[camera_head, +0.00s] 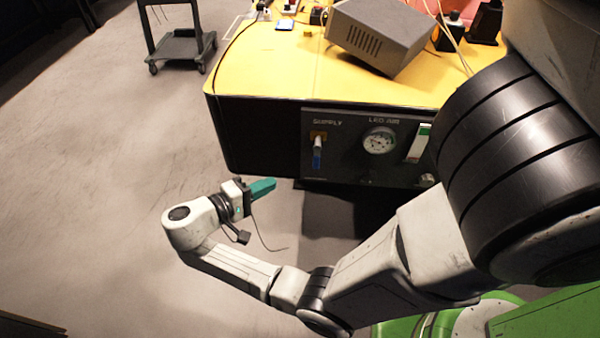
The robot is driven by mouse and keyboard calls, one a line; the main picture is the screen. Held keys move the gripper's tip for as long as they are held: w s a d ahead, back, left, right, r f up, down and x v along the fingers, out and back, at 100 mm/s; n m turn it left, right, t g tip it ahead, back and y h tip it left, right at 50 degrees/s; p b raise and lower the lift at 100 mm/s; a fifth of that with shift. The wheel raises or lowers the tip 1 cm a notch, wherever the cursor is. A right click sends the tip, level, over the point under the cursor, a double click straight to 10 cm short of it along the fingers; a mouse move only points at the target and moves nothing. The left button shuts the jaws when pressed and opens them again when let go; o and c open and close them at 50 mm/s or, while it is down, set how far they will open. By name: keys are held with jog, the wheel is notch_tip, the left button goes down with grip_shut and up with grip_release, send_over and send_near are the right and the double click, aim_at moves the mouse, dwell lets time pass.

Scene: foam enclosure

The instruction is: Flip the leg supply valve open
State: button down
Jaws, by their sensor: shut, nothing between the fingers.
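The supply valve (317,152) is on the dark front panel (345,165), under the word SUPPLY. Its blue handle hangs straight down below a brass-coloured body. A round pressure gauge (379,141) sits to its right, under the label LEG AIR. My gripper (274,184) has teal fingers that are shut and empty. It is in front of the panel, to the left of and lower in the picture than the valve handle, and apart from it. The fingers point right.
The panel is set in the front of a yellow-topped bench (290,70). A grey box (385,35) lies tilted on top. A white-and-green gauge strip (418,143) is right of the dial. A wheeled cart (182,48) stands behind left. The grey floor (100,180) at left is clear.

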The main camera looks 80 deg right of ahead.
jog(key=shift+w+a+r+g+h, duration=0.2)
jog(key=shift+w+a+g+h, duration=0.1)
jog(key=shift+w, duration=0.2)
jog(key=shift+w+a+r+g+h, duration=0.15)
jog(key=shift+w+a+r+g, duration=0.1)
jog(key=shift+w, duration=0.3)
jog(key=shift+w+a+r+g+h, duration=0.2)
jog(key=shift+w+a+g+h, duration=0.1)
jog(key=shift+w, duration=0.2)
jog(key=p, duration=0.1)
send_near(317, 152)
jog(key=s+d+f, duration=0.1)
jog(key=d+f, duration=0.3)
jog(key=d, duration=0.1)
jog(key=shift+s+d, duration=0.15)
jog(key=shift+s, duration=0.8)
jog(key=shift+s+d+f, duration=0.1)
jog(key=shift+f, duration=0.1)
